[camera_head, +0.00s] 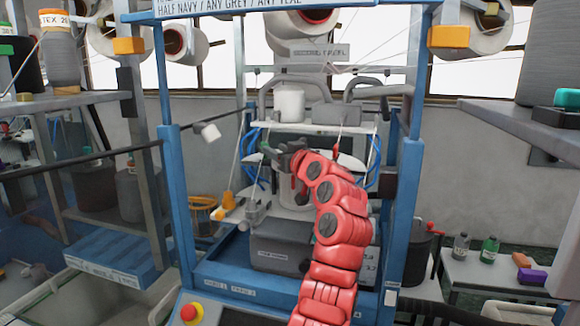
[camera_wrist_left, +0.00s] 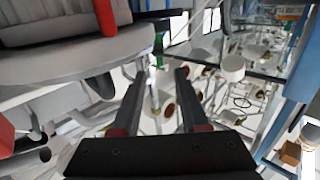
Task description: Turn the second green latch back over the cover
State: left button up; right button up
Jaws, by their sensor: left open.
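My left gripper (camera_head: 283,158) is in front of the knitting machine at the middle of the head view, with my red arm reaching up to it from below. In the left wrist view its two dark fingers (camera_wrist_left: 159,80) stand apart with nothing held between them. A small green part (camera_wrist_left: 158,45), perhaps a latch, shows beyond the fingertips, above a thin pale post. In the head view a small green spot (camera_head: 265,147) lies just left of the gripper. A grey rounded plate (camera_wrist_left: 75,58), perhaps the cover, fills the upper left of the wrist view. My arm hides part of the machine.
A blue frame (camera_head: 172,200) stands around the machine, with uprights on both sides. A red peg (camera_wrist_left: 104,18) hangs beside the grey plate. A dark rod (camera_head: 85,158) crosses at the left. A red button (camera_head: 189,312) sits at the lower left. Bottles (camera_head: 489,249) stand on a right-hand bench.

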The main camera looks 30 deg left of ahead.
pick_arm(q)
jog(key=b+v, duration=0.1)
jog(key=v, duration=0.6)
jog(key=shift+d+b, duration=0.1)
jog(key=shift+b, duration=0.2)
send_near(268, 145)
jog(key=p+x, duration=0.4)
jog(key=x, duration=0.4)
jog(key=shift+p, duration=0.3)
jog(key=shift+x, duration=0.9)
grip_shut()
